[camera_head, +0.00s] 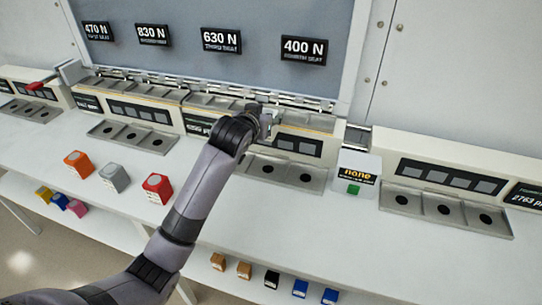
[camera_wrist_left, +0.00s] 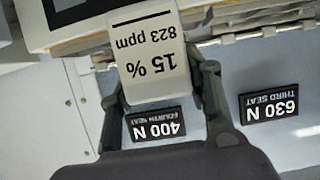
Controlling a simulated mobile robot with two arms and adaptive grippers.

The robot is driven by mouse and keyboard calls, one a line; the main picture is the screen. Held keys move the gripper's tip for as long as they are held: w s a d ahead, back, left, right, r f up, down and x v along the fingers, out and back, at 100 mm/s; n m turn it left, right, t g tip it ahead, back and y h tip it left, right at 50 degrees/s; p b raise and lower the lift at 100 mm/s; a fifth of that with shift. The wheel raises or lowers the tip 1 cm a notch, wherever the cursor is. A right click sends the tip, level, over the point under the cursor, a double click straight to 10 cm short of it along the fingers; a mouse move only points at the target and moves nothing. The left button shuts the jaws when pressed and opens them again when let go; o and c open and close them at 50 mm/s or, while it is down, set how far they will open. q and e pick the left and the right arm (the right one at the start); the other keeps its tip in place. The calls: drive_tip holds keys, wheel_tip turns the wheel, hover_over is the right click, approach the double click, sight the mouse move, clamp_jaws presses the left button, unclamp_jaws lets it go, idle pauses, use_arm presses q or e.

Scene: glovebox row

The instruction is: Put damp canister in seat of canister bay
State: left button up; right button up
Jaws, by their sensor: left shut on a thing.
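My left gripper (camera_head: 265,122) is at the row of seats below the grey back panel, near its right end. In the left wrist view, the left gripper (camera_wrist_left: 160,88) is shut on a pale canister (camera_wrist_left: 152,50) with a label reading 15 % and 823 ppm, upside down in the picture. In the head view the wrist mostly hides the canister. The canister bay (camera_head: 215,100) is a long rack of seats below the signs 470 N, 830 N, 630 N and 400 N (camera_head: 303,50). I cannot tell whether the canister touches a seat. My right gripper is not in view.
Orange (camera_head: 78,164), grey (camera_head: 115,177) and red (camera_head: 157,187) blocks stand on the bench at left. Trays with round holes (camera_head: 445,209) line the bench.

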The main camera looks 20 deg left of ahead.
use_arm(q)
drive_tip(key=shift+d+f, duration=0.15)
drive_tip(key=shift+f, duration=6.35)
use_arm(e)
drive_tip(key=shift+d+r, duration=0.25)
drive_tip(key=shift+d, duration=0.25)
use_arm(q)
drive_tip(key=shift+f, duration=0.1)
drive_tip(key=o, duration=1.2)
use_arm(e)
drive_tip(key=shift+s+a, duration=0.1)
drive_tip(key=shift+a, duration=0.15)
